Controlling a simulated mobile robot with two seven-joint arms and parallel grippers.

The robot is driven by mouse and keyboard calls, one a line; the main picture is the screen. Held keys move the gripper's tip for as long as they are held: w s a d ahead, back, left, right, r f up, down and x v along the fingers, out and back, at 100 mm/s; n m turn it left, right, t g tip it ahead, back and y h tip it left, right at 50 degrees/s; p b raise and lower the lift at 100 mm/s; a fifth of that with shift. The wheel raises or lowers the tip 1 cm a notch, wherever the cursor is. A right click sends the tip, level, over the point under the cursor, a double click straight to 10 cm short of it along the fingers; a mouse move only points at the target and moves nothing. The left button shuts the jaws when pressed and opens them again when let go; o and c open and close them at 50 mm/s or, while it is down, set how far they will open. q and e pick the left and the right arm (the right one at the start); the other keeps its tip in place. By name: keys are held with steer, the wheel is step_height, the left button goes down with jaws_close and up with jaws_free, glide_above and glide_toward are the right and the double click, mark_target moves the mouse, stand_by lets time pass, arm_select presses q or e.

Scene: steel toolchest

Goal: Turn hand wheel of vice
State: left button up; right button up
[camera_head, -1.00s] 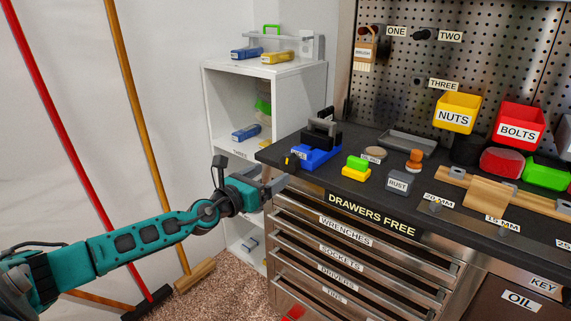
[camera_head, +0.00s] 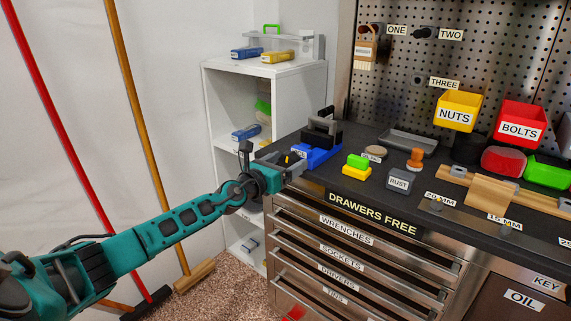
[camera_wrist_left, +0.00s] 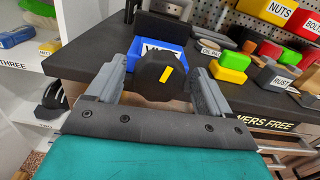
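The vice has a blue body (camera_head: 317,155) and dark jaws (camera_head: 321,133) and stands at the left end of the black worktop. Its black hand wheel with a yellow mark (camera_wrist_left: 158,76) faces me in the left wrist view. In the head view the wheel is largely hidden by the gripper. My left gripper (camera_wrist_left: 157,84) is open, one finger on each side of the wheel. A gap shows at the right finger; whether the left finger touches the wheel I cannot tell. My right gripper is not in view.
A white shelf unit (camera_head: 263,68) stands left of the steel toolchest. Yellow and green blocks (camera_head: 357,167), a RUST container (camera_head: 399,181) and a grey tray (camera_head: 407,143) lie right of the vice. The worktop's front edge (camera_wrist_left: 90,65) is close under the fingers.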

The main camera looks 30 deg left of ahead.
arm_select(q)
steer(key=c, duration=0.9)
steer(key=shift+o, duration=0.2)
steer(key=shift+n, duration=0.3)
steer(key=n, duration=0.2)
steer(key=shift+n, duration=0.4)
steer(key=n, duration=0.3)
steer(key=shift+a+n, duration=0.1)
steer(key=shift+n, duration=0.2)
steer(key=n+p, duration=0.1)
steer(key=n, duration=0.2)
steer(key=shift+n, duration=0.3)
steer(key=shift+a+f+n+p, duration=0.15)
steer(key=shift+n+p, duration=0.5)
steer(key=shift+n, duration=1.15)
